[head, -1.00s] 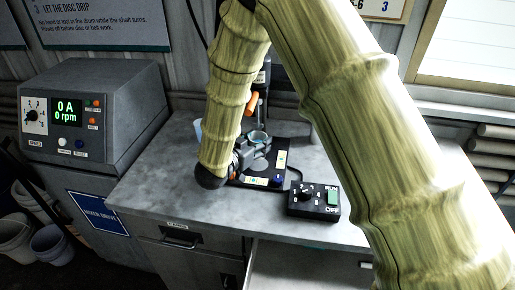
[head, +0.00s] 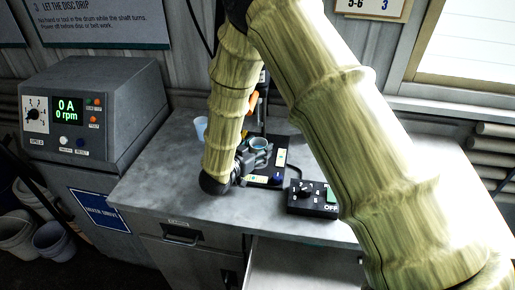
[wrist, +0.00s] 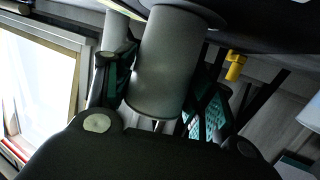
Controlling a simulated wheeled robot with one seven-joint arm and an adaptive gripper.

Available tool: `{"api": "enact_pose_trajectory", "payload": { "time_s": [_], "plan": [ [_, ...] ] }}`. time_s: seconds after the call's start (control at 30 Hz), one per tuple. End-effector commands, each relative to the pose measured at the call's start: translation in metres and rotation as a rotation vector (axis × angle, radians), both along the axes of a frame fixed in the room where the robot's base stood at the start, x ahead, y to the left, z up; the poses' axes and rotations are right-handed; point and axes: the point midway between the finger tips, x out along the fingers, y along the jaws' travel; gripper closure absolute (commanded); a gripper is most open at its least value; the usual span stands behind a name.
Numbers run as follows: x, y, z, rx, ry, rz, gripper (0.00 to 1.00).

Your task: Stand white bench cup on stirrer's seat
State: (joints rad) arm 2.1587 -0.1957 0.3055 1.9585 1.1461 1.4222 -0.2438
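The white bench cup (head: 259,144) is upright at the stirrer (head: 262,92) on the bench, its open rim showing in the head view. In the wrist view, which looks upside down, the cup (wrist: 158,70) is a shaded grey cylinder between my fingers. My gripper (head: 255,160) comes from the left and is shut around the cup's side. A round disc, seemingly the stirrer's seat (wrist: 186,10), lies at the cup's foot in the wrist view. I cannot tell whether they touch. The seat is hidden in the head view.
A pale cup (head: 201,128) stands at the back left of the bench (head: 180,185). A black control box (head: 313,198) with a knob sits to the right. A grey console (head: 95,110) reading 0 rpm is at left. The bench front left is clear.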

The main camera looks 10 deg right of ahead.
Motion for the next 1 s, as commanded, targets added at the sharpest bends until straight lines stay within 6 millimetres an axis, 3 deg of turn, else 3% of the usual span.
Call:
{"api": "enact_pose_trajectory", "payload": {
  "time_s": [0.47,1.0],
  "plan": [
    [-0.001,0.0,0.005,0.0,0.0,0.0,0.31],
    [-0.061,0.062,0.02,-0.001,-0.001,0.001,0.31]
  ]
}}
